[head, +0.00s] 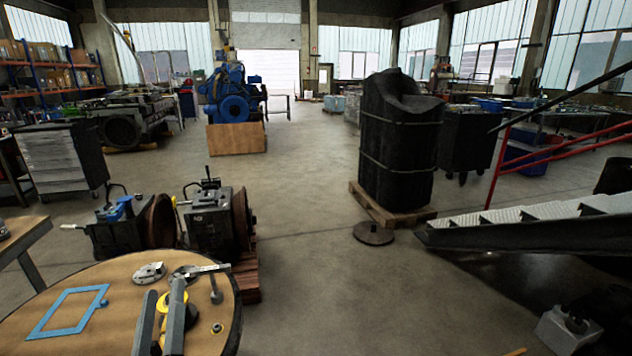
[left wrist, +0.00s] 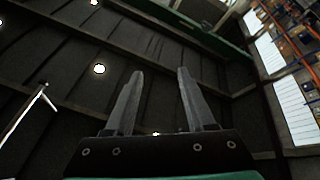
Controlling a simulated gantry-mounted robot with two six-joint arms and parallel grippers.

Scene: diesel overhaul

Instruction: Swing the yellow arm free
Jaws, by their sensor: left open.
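My left gripper (head: 162,298) reaches up over the round wooden table top at the bottom left of the head view. Its two grey fingers stand apart, open, with nothing held. In the left wrist view the left gripper (left wrist: 158,98) is also open and empty and points up at the dark ceiling. A yellow part (head: 191,311) shows behind and beside the fingers, over the table; the fingers hide much of it, and I cannot tell whether it is an arm. No clear yellow arm shows in either view. My right gripper is not in view.
The round table (head: 60,288) bears a blue frame (head: 68,312), a metal flange (head: 149,272) and a rod-like part (head: 216,290). Dark machine units (head: 212,222) stand behind it. A tall black container (head: 398,140) stands on a pallet. Metal stairs (head: 540,225) are at right. The middle floor is free.

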